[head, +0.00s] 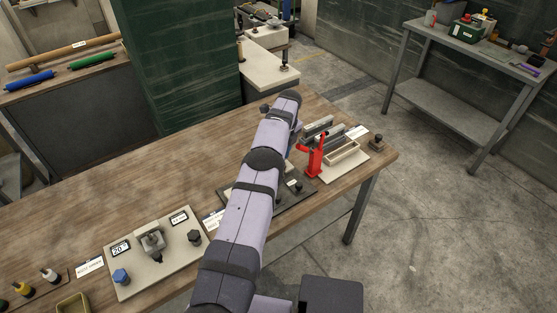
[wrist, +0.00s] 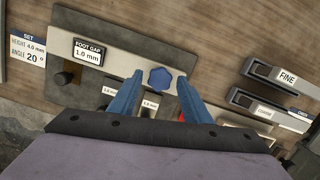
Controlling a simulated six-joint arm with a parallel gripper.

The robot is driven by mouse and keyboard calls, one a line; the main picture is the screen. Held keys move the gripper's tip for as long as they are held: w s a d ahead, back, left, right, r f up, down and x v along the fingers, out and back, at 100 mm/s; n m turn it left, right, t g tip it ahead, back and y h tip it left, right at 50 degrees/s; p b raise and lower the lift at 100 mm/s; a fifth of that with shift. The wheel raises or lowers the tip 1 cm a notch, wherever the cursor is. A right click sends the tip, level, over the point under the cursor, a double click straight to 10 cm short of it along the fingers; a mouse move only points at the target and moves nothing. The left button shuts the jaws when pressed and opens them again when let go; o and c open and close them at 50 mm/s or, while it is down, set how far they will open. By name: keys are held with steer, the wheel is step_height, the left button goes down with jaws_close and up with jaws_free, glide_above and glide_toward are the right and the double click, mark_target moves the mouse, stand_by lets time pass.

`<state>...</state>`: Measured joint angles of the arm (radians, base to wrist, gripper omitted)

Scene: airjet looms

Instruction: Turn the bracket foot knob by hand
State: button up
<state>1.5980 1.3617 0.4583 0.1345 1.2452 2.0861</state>
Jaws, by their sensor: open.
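A blue lobed knob (wrist: 160,78) stands on a grey plate (wrist: 120,45) in the wrist view. A sign reading "FOOT GAP 1.0 mm" (wrist: 88,53) is on the same plate, left of the knob. My gripper (wrist: 159,85) is open, with one blue finger on each side of the knob; I cannot tell whether they touch it. Part of the dark plate (head: 294,198) shows beside the arm. Smaller signs on the plate are partly covered by my fingers.
A red clamp (head: 315,157) and a wooden tray (head: 344,151) stand right of my arm. Another plate (head: 135,285) with a blue knob is at the left. The table's middle left is clear.

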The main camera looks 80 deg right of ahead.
steer(key=shift+r+p, duration=0.6)
steer(key=shift+r, duration=0.4)
steer(key=m+p, duration=0.1)
steer(key=m, duration=0.2)
steer(key=shift+r+m+g, duration=0.1)
steer(key=shift+m+g, duration=0.2)
steer(key=m, duration=0.5)
steer(key=shift+w+g+h, duration=0.1)
steer(key=shift+g+h, duration=0.2)
steer(key=shift+h, duration=0.1)
